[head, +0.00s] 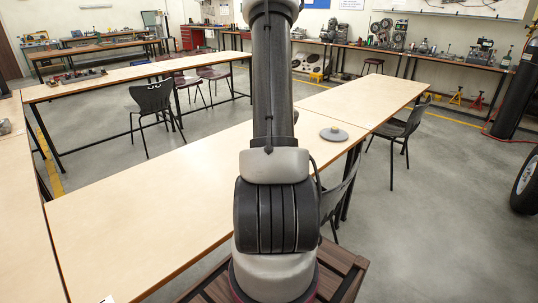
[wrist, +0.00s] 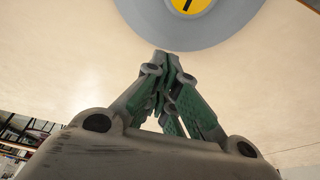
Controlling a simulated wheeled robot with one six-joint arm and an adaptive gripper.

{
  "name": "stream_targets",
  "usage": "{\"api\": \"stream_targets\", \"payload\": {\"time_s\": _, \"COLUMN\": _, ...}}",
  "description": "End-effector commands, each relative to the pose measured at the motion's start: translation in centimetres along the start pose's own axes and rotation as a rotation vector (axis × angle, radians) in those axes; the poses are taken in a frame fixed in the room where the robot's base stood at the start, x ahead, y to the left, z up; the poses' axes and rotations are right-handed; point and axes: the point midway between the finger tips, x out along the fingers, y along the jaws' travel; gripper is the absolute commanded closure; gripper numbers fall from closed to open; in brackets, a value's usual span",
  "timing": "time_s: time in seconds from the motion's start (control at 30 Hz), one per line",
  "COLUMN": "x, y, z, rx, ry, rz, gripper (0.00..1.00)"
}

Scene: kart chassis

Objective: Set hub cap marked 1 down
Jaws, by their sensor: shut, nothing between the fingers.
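The hub cap (head: 334,133) is a grey disc with a small raised middle, lying flat on the light wooden table at the right of my arm in the head view. In the wrist view the hub cap (wrist: 215,32) shows at the top, cut off by the frame edge, with a yellow centre bearing part of a dark mark. My gripper (wrist: 168,58) is shut and empty, its fingertips overlapping the near edge of the cap in the picture. I cannot tell whether they touch it. In the head view my gripper is hidden behind my arm.
The table (head: 150,215) is bare around the cap. A seam and another tabletop (head: 365,98) lie just beyond it. Black chairs (head: 400,130) stand on the right and at the left (head: 153,105). A wheel (head: 525,182) stands at the far right.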

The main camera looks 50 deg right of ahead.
Motion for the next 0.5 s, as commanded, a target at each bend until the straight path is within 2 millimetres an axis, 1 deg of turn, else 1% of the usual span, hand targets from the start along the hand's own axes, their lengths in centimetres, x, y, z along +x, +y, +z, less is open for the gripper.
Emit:
{"api": "stream_targets", "payload": {"time_s": 0.03, "x": -0.5, "y": 0.1, "z": -0.6, "rx": -0.005, "ry": 0.003, "rz": 0.002, "gripper": 1.00}}
{"api": "stream_targets", "payload": {"time_s": 0.1, "x": -2.6, "y": 0.1, "z": -0.5, "rx": -0.002, "ry": 0.004, "rz": 0.004, "gripper": 1.00}}
{"api": "stream_targets", "payload": {"time_s": 0.3, "x": -7.0, "y": 0.1, "z": -0.4, "rx": -0.002, "ry": 0.003, "rz": 0.003, "gripper": 1.00}}
{"api": "stream_targets", "payload": {"time_s": 0.4, "x": -8.5, "y": 0.1, "z": -0.4, "rx": 0.000, "ry": 0.002, "rz": 0.002, "gripper": 1.00}}
{"api": "stream_targets", "payload": {"time_s": 0.47, "x": -9.1, "y": 0.1, "z": -0.4, "rx": -0.001, "ry": 0.001, "rz": 0.002, "gripper": 1.00}}
{"api": "stream_targets", "payload": {"time_s": 0.5, "x": -9.4, "y": 0.1, "z": -0.3, "rx": 0.002, "ry": 0.000, "rz": 0.001, "gripper": 0.93}}
